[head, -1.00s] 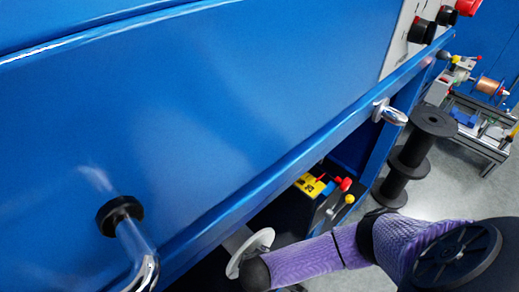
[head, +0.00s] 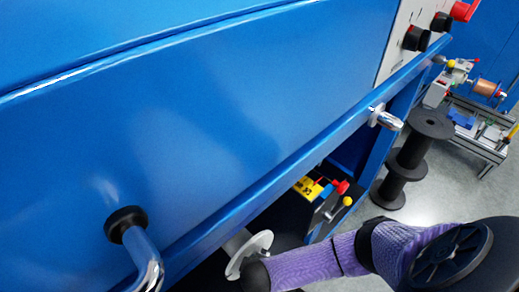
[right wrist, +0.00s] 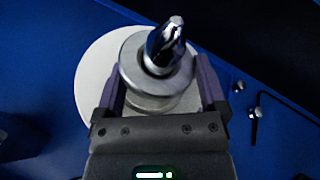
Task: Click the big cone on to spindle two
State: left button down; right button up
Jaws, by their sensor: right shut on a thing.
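The big cone (right wrist: 132,78) is a pale grey stepped metal piece with a wide disc at its far end. In the right wrist view my right gripper (right wrist: 165,100) is shut on it, with a purple finger on each side. A shiny chrome tip (right wrist: 165,45) stands out at the cone's middle; how far the cone sits along it cannot be told. In the head view the disc of the cone (head: 248,255) shows at the end of my purple right arm, below the blue panel's lower edge; the fingers are hidden there. Which spindle is number two cannot be read. My left gripper is out of view.
The blue machine panel (head: 200,120) fills the left, with a chrome bent rod (head: 140,250) low on it and a chrome guide (head: 386,118) at its edge. Black spools (head: 405,160) stand on the floor at right. A box with coloured knobs (head: 325,195) sits beneath.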

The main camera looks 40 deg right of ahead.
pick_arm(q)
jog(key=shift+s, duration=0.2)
pick_arm(e)
jog(key=shift+w, duration=0.15)
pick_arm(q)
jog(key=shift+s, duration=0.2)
pick_arm(e)
jog(key=shift+w, duration=0.15)
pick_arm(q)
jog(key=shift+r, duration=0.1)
pick_arm(e)
jog(key=shift+r+p, duration=0.15)
jog(key=shift+p, duration=0.2)
jog(key=shift+s, duration=0.25)
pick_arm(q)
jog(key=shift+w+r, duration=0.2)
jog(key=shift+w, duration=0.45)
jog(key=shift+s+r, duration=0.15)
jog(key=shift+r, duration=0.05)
